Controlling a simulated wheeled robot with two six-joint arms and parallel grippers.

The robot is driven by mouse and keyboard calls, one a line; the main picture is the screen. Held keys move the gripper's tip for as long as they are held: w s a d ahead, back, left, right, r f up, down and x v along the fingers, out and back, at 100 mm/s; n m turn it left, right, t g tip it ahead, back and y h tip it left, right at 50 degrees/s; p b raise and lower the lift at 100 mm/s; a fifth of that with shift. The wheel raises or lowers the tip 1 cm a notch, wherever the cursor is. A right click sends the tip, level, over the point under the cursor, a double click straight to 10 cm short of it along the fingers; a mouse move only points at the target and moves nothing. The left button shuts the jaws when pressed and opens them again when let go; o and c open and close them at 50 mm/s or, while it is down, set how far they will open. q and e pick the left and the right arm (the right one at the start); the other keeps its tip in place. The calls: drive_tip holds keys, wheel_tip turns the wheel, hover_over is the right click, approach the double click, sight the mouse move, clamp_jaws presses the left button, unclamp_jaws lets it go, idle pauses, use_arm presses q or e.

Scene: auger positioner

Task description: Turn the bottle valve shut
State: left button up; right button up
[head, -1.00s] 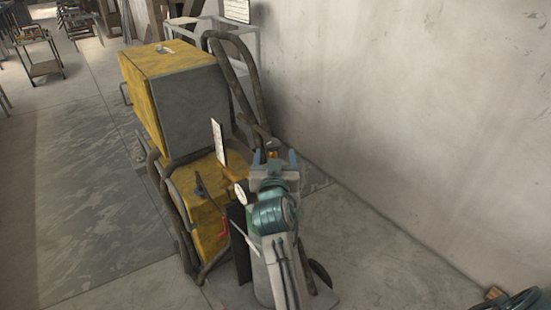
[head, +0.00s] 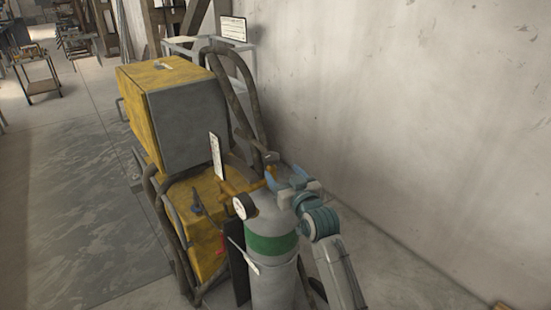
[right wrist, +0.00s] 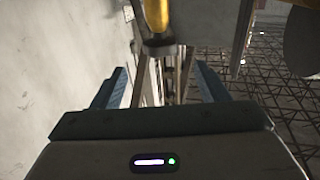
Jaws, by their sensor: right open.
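A grey gas bottle (head: 273,284) with a green band stands upright in front of the yellow welding cart. Its brass valve (head: 269,180) sits on top, with a small dark knob (head: 271,157) above it. A round gauge (head: 244,206) is on the left side of the valve. My right gripper (head: 284,180) is open, just right of the valve at about its height. In the right wrist view, a yellow-brass part with a grey end (right wrist: 158,46) shows beyond and between the open fingers (right wrist: 163,82). I cannot tell if anything touches. My left gripper is out of view.
The yellow welding machine (head: 165,110) stands behind and left of the bottle, with dark hoses (head: 240,90) and a white tag (head: 217,156) near the valve. A bare wall (head: 400,120) rises on the right.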

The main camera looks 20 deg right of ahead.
sight(273, 162)
drive_tip(key=w+p, duration=0.1)
drive_tip(key=w, duration=0.4)
drive_tip(key=w+p, duration=0.1)
drive_tip(key=w, duration=0.2)
drive_tip(key=shift+w+a+r+p, duration=0.1)
drive_tip(key=shift+w+a+p, duration=0.15)
drive_tip(key=shift+a+p, duration=0.1)
drive_tip(key=shift+w, duration=0.65)
drive_tip(key=shift+c, duration=0.2)
drive_tip(key=shift+a, duration=0.1)
drive_tip(key=c, duration=0.9)
drive_tip(key=shift+m+h+p, duration=0.4)
drive_tip(key=shift+p, duration=0.45)
drive_tip(key=shift+c, duration=0.2)
drive_tip(key=shift+m+h+p, duration=0.4)
drive_tip(key=shift+h+p, duration=0.2)
drive_tip(key=shift+h, duration=0.1)
drive_tip(key=o, duration=1)
